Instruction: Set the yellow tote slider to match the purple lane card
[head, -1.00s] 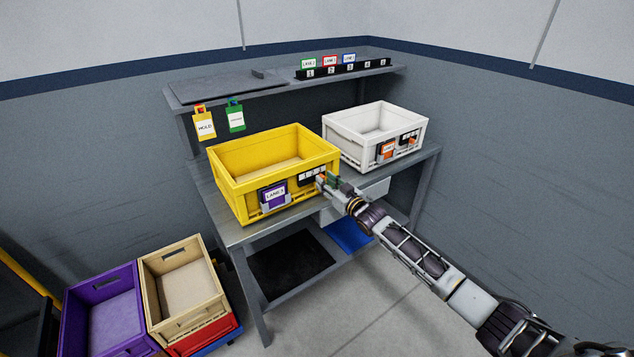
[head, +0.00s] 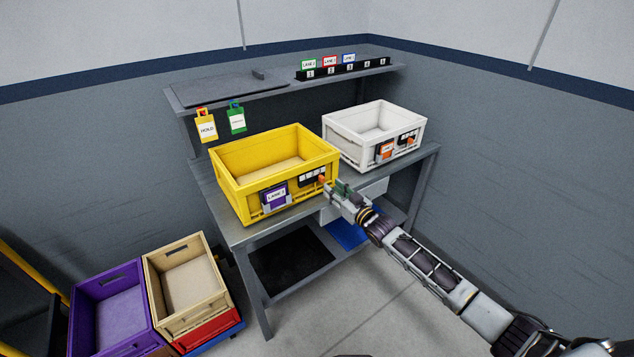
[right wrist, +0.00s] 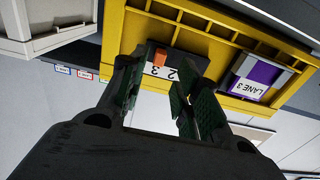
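The yellow tote (head: 235,185) sits on the bench. Its front carries a purple lane card (head: 275,196), which reads LANE 3 in the right wrist view (right wrist: 258,77), and a black numbered slider strip (head: 311,178). The orange slider knob (head: 322,179) is near the strip's right end in the head view. In the upside-down right wrist view the knob (right wrist: 160,57) is near the strip's left end; fingers hide part of the numbers, so its exact number is unclear. My right gripper (head: 336,190) is just in front of the strip, open and apart from the knob. My left gripper is out of view.
A white tote (head: 345,150) with an orange card stands right of the yellow one. Yellow and green tags hang from the shelf (head: 290,84) above. Purple (head: 78,315) and tan (head: 160,310) totes stand low at left. Open floor lies in front of the bench.

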